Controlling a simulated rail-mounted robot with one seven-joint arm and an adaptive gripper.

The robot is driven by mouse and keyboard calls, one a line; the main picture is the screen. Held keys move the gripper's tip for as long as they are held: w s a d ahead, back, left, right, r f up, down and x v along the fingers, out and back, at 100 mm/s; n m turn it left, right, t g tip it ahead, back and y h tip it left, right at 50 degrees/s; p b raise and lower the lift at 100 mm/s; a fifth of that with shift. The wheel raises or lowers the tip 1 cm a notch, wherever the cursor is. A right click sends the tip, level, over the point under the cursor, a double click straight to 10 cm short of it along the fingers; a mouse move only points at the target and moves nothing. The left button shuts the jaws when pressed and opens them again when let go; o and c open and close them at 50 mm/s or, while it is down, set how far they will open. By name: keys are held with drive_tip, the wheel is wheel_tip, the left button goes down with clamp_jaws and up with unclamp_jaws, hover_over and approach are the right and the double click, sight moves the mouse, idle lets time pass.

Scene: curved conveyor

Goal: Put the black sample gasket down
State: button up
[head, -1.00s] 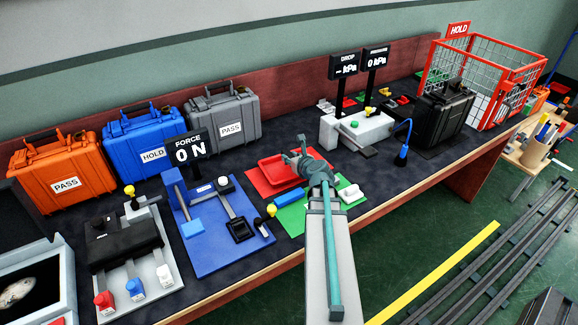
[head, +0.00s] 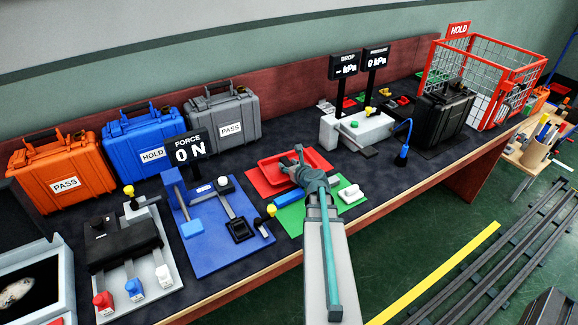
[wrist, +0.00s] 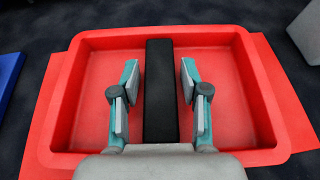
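The black sample gasket (wrist: 160,85) shows in the wrist view as a straight black strip over the middle of the red tray (wrist: 62,95). Its far end overlaps the tray's far wall in the picture, and its near end runs behind my gripper's body. My gripper (wrist: 160,82) is open around the strip, with a visible gap between each finger and its sides. In the head view my gripper (head: 297,165) is at the red tray (head: 265,180), and the gasket cannot be made out there.
A green mat (head: 290,218) with a white piece (head: 350,193) lies in front of the tray. A blue force stand (head: 205,245) is on the left. A white pressure unit (head: 358,133) and a black case (head: 443,120) stand to the right.

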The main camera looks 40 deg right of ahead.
idle(0.3)
drive_tip(key=shift+r, duration=0.3)
drive_tip(key=v, duration=0.9)
drive_tip(key=shift+s+a+f, duration=0.1)
drive_tip(key=shift+s, duration=0.05)
drive_tip(key=shift+r+p, duration=0.3)
drive_tip(key=shift+p, duration=0.6)
drive_tip(key=shift+s+p, duration=0.15)
drive_tip(key=shift+p, duration=0.95)
drive_tip(key=p+v, duration=0.1)
drive_tip(key=p, duration=0.4)
drive_tip(key=shift+s+r+p, duration=0.1)
drive_tip(key=shift+s+p, duration=0.15)
drive_tip(key=shift+p, duration=0.05)
drive_tip(key=shift+s+a+p, duration=0.1)
drive_tip(key=shift+s+p, duration=0.3)
drive_tip(key=shift+p, duration=0.6)
